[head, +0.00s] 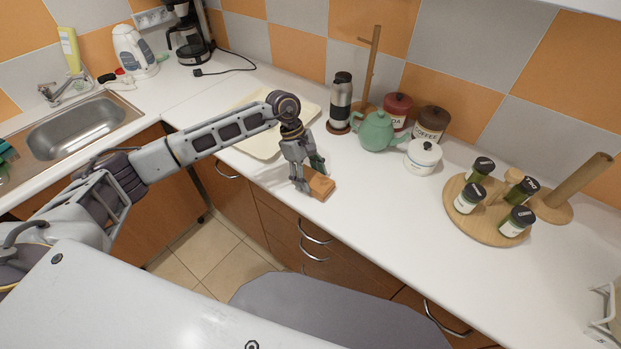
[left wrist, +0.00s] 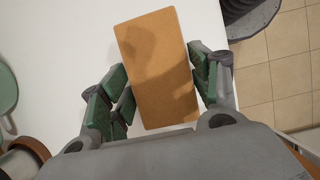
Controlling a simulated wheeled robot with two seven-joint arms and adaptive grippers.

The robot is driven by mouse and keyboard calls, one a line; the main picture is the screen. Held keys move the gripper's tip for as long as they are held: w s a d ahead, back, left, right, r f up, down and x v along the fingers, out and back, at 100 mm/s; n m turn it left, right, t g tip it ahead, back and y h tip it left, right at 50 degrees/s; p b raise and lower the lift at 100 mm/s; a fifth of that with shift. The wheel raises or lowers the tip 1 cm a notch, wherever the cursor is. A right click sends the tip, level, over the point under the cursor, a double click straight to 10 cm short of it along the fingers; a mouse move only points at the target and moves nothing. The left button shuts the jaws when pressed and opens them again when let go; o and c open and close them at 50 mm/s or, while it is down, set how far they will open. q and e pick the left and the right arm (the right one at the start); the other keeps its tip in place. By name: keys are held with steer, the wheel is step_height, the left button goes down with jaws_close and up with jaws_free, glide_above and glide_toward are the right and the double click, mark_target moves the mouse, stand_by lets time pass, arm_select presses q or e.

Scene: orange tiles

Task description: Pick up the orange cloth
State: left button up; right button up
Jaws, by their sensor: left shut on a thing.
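The orange cloth (head: 320,184) is a small flat orange-brown rectangle at the front edge of the white counter. My left gripper (head: 307,178) reaches down to it from above. My right gripper is not in view.
A beige tray (head: 262,143) lies behind my left arm. A green teapot (head: 376,131), a white lidded pot (head: 422,157) and a steel flask (head: 341,100) stand behind the gripper. A round wooden board (head: 458,218) holds several spice jars. The counter right of the cloth is clear.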

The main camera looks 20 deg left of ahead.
mark_target(310, 177)
arm_select(q)
steer(key=shift+r, duration=0.45)
step_height(310, 177, up, 7)
steer(key=shift+f+b, duration=0.1)
steer(key=shift+b, duration=0.55)
steer(key=shift+r, duration=0.75)
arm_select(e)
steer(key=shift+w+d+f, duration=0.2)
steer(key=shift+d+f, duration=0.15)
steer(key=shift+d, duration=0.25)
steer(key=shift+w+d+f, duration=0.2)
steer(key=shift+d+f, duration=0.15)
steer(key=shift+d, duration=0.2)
